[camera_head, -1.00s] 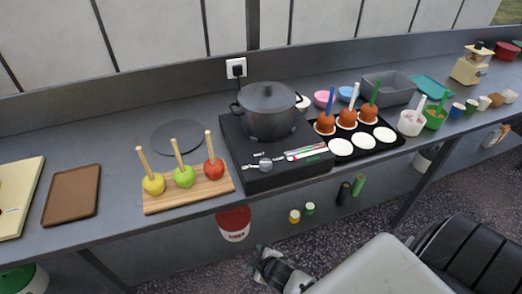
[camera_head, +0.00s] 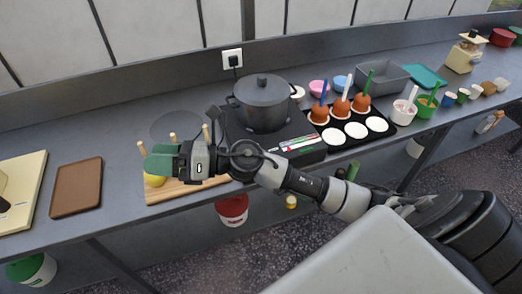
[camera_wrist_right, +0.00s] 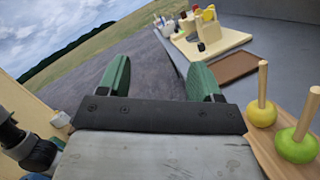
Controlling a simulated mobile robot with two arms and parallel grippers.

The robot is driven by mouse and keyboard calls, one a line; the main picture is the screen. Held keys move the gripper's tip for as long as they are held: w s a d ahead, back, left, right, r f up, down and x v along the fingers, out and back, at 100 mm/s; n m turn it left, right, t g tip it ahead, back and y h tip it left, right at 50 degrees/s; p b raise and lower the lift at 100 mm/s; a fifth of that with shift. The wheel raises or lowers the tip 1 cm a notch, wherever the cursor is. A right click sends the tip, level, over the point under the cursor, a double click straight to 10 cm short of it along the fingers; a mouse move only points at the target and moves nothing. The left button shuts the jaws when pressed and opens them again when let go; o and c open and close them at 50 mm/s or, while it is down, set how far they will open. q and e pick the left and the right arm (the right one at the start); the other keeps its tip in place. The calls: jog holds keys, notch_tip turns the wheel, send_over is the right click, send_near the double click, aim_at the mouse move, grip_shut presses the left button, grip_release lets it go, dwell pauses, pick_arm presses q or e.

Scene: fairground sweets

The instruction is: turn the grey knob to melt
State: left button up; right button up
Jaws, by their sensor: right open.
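The grey knob is on the front of the black hob (camera_head: 314,155), but my right arm hides it in the head view now. The hob's right front part, with its red and green label, still shows. A dark lidded pot (camera_head: 262,103) stands on the hob. My right gripper (camera_head: 160,160) is left of the hob, above the wooden board with the apples, and points left. In the right wrist view its green fingers (camera_wrist_right: 158,80) are apart with nothing between them. My left gripper is not in view.
Sticks of the apples rise close under the right gripper; a yellow apple (camera_wrist_right: 262,113) and a green apple (camera_wrist_right: 297,146) show on their board. A brown tray (camera_head: 77,187) lies further left. Coated apples stand on a black tray (camera_head: 385,139) right of the hob.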

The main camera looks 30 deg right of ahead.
jog(key=w+d+f+n+g+h, duration=0.2)
jog(key=d+f+n+g+h, duration=0.2)
jog(key=d+f+n+h, duration=0.25)
jog(key=w+d+f+n+g+h, duration=0.2)
jog(key=d+f+n+g+h, duration=0.15)
jog(key=d+n+h, duration=0.45)
jog(key=d+r+g+h, duration=0.1)
jog(key=d+g+h, duration=0.15)
jog(key=d, duration=0.95)
jog(key=shift+m+t+h, duration=0.3)
jog(key=shift+m+h, duration=0.1)
jog(key=shift+m, duration=0.05)
jog(key=f+p, duration=0.1)
jog(key=f, duration=0.3)
jog(key=f+p, duration=0.1)
jog(key=f, duration=0.3)
jog(key=shift+w+a+f+p, duration=0.1)
jog(key=shift+w+p, duration=0.1)
jog(key=shift+p, duration=0.15)
jog(key=shift+f, duration=0.75)
jog(key=c, duration=0.9)
